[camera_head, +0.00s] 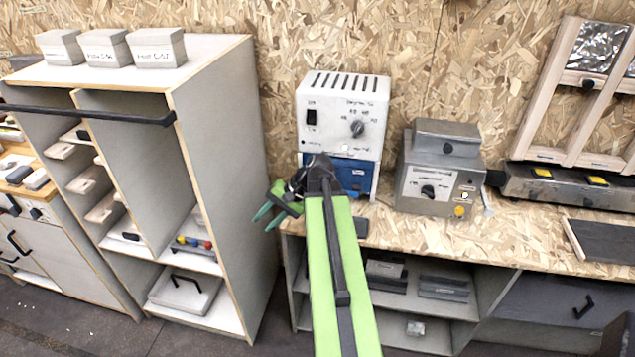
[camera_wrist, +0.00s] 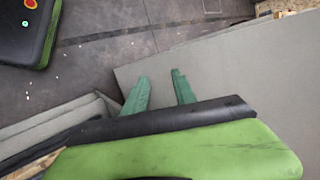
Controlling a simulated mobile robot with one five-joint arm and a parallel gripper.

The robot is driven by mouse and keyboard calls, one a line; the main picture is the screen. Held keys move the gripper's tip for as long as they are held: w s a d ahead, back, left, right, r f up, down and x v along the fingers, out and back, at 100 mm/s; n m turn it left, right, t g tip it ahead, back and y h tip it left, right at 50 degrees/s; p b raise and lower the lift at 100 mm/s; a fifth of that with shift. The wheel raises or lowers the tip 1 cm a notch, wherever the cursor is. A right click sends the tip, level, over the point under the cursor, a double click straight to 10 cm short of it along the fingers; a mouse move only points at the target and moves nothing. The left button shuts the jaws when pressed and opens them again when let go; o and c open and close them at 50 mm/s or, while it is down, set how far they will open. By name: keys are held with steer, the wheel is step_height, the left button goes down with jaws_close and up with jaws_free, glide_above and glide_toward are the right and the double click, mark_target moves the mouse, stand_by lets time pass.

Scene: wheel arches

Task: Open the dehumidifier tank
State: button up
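The dehumidifier (camera_head: 343,112) is a white box with top vents, a black switch and a dial, standing on the wooden counter against the wall. Its blue tank (camera_head: 356,174) sits in the lower front, below the white body, and looks closed. My arm and wrist cover part of the tank's left side. My gripper (camera_head: 271,215) is in front of the counter, left of the tank, with its green fingers pointing left and down. In the wrist view the two green fingertips (camera_wrist: 158,82) stand apart with nothing between them. The dehumidifier is not in the wrist view.
A grey metal device (camera_head: 436,175) with a dial stands right of the dehumidifier. A tall grey shelf cabinet (camera_head: 225,150) is close on the left of my gripper. The wooden counter (camera_head: 440,235) runs right, with shelves below.

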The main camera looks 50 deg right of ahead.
steer(key=s+d+r+m+t+b, duration=0.1)
steer(key=s+d+m+t, duration=0.15)
steer(key=d, duration=0.45)
steer(key=s+d+r+m+t+b, duration=0.1)
steer(key=s+d+r+m+t, duration=0.15)
steer(key=d, duration=0.45)
steer(key=m+t+h+b, duration=0.1)
steer(key=m+t+h, duration=0.2)
steer(key=m+t, duration=0.2)
glide_toward(340, 167)
steer(key=s+a+r, duration=0.1)
steer(key=s+a, duration=0.3)
steer(key=b+x, duration=0.1)
steer(key=x, duration=0.5)
steer(key=b+x, duration=0.1)
steer(key=x, duration=0.4)
steer(key=a+b+x, duration=0.1)
steer(key=b+x, duration=0.1)
steer(key=x, duration=0.4)
steer(key=shift+w+f, duration=0.15)
steer(key=shift+w, duration=0.1)
steer(key=shift+c, duration=0.3)
jaws_close()
